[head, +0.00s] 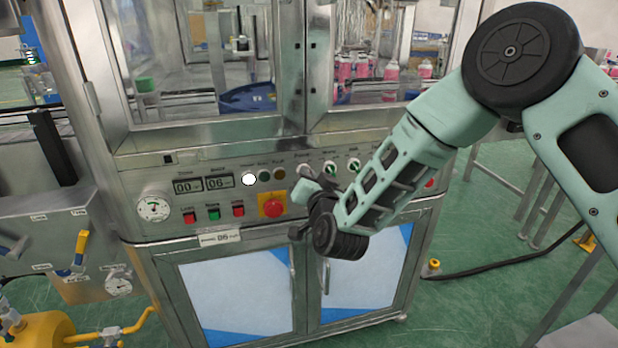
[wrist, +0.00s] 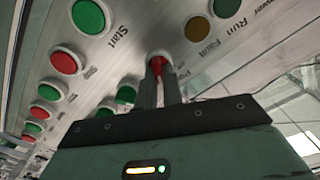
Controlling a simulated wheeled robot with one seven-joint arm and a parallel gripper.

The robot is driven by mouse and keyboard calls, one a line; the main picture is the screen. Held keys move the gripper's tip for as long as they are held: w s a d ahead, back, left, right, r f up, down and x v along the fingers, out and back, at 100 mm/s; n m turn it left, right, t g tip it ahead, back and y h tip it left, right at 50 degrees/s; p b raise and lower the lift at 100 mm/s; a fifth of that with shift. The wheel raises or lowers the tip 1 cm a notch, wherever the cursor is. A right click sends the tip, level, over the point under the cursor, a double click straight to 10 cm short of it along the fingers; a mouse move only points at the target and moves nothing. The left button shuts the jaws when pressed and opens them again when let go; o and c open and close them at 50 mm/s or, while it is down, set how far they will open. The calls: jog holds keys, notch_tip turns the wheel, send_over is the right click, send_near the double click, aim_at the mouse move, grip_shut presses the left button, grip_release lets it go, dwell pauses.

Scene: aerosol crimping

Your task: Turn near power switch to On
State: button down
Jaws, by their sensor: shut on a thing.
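The control panel (head: 222,190) runs across the front of the metal machine. In the wrist view the switch (wrist: 158,60) shows a red handle in a pale round ring. My gripper (wrist: 160,84) is shut on that red handle, a finger on each side. Whether the handle points to On or Off cannot be read.
A red knob on a yellow plate (head: 272,206) lies close below left. Lamps (head: 264,177), green switches (head: 330,167), a dial gauge (head: 153,207) and small red and green buttons (head: 213,214) share the panel. Cabinet doors (head: 236,290) are below; glass doors (head: 190,60) are above.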

jog(key=c, duration=1.5)
grip_release()
jog(key=shift+c, duration=0.2)
jog(key=b+v, duration=0.1)
jog(key=v, duration=1.6)
jog(key=shift+s, duration=0.25)
jog(key=shift+r, duration=0.1)
